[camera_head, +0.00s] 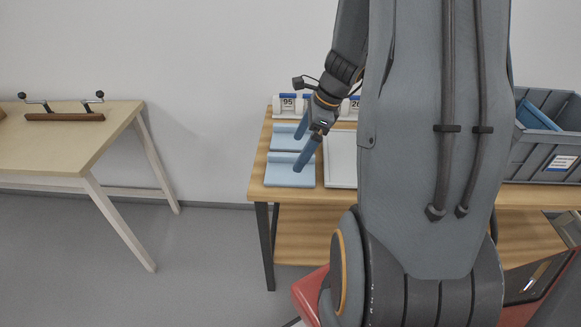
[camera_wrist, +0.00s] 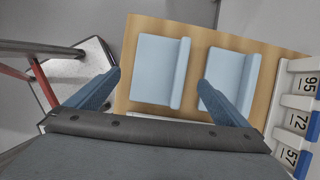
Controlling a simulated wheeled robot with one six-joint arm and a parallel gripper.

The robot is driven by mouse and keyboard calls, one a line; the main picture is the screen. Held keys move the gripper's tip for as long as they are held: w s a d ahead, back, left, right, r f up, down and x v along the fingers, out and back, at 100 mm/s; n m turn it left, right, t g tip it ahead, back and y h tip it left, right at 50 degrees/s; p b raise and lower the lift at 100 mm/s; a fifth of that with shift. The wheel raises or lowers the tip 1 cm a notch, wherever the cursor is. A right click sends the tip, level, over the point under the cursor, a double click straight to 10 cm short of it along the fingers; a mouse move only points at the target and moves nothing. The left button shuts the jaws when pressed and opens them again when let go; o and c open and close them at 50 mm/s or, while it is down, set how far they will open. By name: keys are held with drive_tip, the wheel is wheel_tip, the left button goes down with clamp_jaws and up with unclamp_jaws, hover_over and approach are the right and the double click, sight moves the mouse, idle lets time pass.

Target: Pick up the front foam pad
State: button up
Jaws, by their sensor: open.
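The front foam pad (camera_head: 288,178) is a light blue slab with a raised ridge along its back edge, lying flat at the left end of the wooden table. It is the left pad (camera_wrist: 153,70) in the wrist view. A similar back pad (camera_head: 284,141) lies behind it, and it is the right pad (camera_wrist: 226,72) in the wrist view. My gripper (camera_head: 298,153) has its blue fingers spread over the pads. In the wrist view, the front pad appears between the fingertips (camera_wrist: 160,82), and the right finger covers part of the back pad. Nothing is held.
A numbered white rack (camera_head: 289,104) stands at the table's back edge. A white tray (camera_head: 341,168) lies right of the pads, partly hidden by my arm. A grey crate (camera_head: 547,146) stands at the far right. Another table (camera_head: 62,150) is at the left, with floor between.

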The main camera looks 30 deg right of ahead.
sight(287, 170)
drive_tip(key=shift+w+d+f+m, duration=0.1)
drive_tip(key=shift+w+f+m, duration=0.05)
drive_tip(key=shift+f+m, duration=0.2)
drive_tip(key=shift+a+x, duration=0.15)
drive_tip(key=shift+x, duration=1.65)
drive_tip(key=shift+a+x, duration=0.1)
drive_tip(key=shift+x, duration=1.65)
drive_tip(key=c, duration=0.9)
